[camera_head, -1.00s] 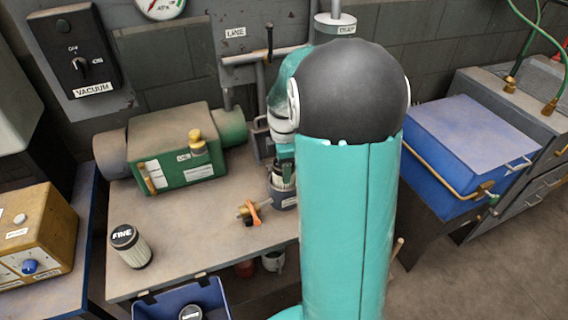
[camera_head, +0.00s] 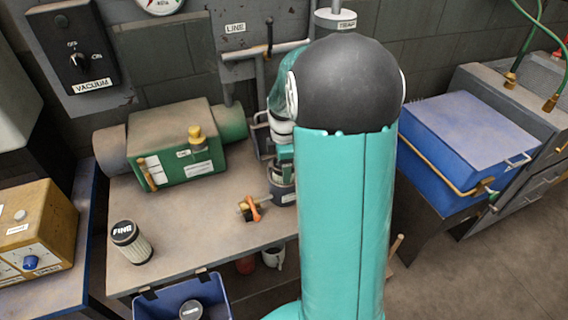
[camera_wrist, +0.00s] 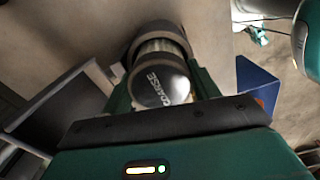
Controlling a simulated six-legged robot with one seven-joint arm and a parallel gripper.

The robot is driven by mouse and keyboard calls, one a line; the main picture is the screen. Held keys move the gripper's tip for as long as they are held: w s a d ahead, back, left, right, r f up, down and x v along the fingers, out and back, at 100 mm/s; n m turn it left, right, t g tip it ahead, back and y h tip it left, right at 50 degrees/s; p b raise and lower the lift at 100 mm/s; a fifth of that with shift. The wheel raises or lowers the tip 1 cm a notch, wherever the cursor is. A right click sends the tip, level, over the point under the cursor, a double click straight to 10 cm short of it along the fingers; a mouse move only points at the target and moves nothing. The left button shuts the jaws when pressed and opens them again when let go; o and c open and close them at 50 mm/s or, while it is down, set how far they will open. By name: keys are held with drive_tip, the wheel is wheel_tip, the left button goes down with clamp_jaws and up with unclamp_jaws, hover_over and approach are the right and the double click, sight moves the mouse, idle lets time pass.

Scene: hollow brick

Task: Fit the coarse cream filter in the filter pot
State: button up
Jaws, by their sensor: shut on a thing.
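The coarse filter (camera_wrist: 160,82) has a dark cap marked COARSE and a pale pleated body. My gripper (camera_wrist: 163,90) is shut on it, one green finger on each side of the cap. The filter pot (camera_wrist: 178,32) is a dark round vessel with a thick rim; the filter's far end is within its rim in the wrist view, with some pleats showing between cap and rim. In the head view the pot (camera_head: 283,192) stands at the bench's right side, directly below my gripper (camera_head: 284,155). My arm hides part of it. How deep the filter sits cannot be told.
A fine filter (camera_head: 131,243) stands at the bench's front left. An orange-handled valve (camera_head: 251,208) sits just left of the pot. A green pump (camera_head: 177,150) stands behind. A blue bin (camera_head: 165,297) is below the front edge. The bench middle is clear.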

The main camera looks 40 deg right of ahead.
drive_tip(key=shift+f, duration=0.55)
drive_tip(key=o, duration=1.5)
wheel_tip(320, 180, up, 14)
drive_tip(key=shift+f, duration=0.1)
drive_tip(key=s+a+r+m+t, duration=0.2)
drive_tip(key=s+a+m, duration=0.4)
drive_tip(key=a, duration=0.5)
drive_tip(key=s+a+r+m+t, duration=0.2)
drive_tip(key=s+a+m, duration=0.4)
drive_tip(key=s+a, duration=0.4)
drive_tip(key=shift+s+a+r+m+t, duration=0.15)
drive_tip(key=shift+a+r+m+t, duration=0.2)
drive_tip(key=shift+t, duration=0.45)
